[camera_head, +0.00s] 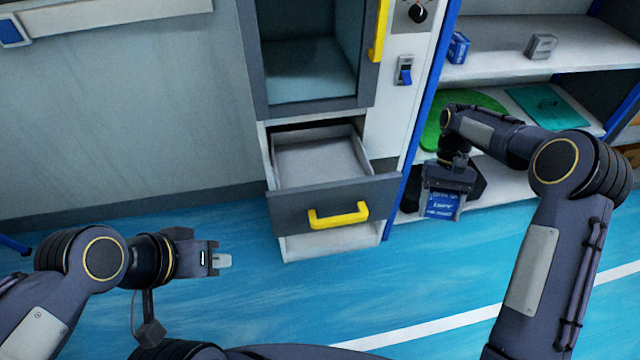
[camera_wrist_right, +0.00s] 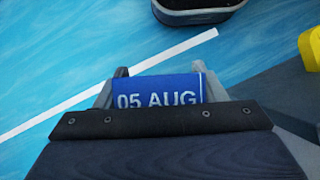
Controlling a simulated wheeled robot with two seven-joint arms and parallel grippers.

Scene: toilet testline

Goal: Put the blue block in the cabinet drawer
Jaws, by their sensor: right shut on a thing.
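My right gripper (camera_head: 441,208) is shut on a blue block (camera_head: 440,203) with white lettering and holds it in the air to the right of the drawer. In the right wrist view the blue block (camera_wrist_right: 158,91) reads "05 AUG" between the fingers. The cabinet drawer (camera_head: 318,163) is pulled out, and its visible inside is empty. Its dark front carries a yellow handle (camera_head: 339,215), and a yellow handle also shows at the right edge of the wrist view (camera_wrist_right: 311,48). My left gripper (camera_head: 222,261) is low at the left, over the floor, holding nothing visible; its finger gap is unclear.
Above the drawer is an open compartment (camera_head: 310,65) with a yellow-handled door frame. The shelf (camera_head: 495,45) at right holds another blue block (camera_head: 457,48) and a grey block (camera_head: 541,46). The floor before the drawer is clear.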

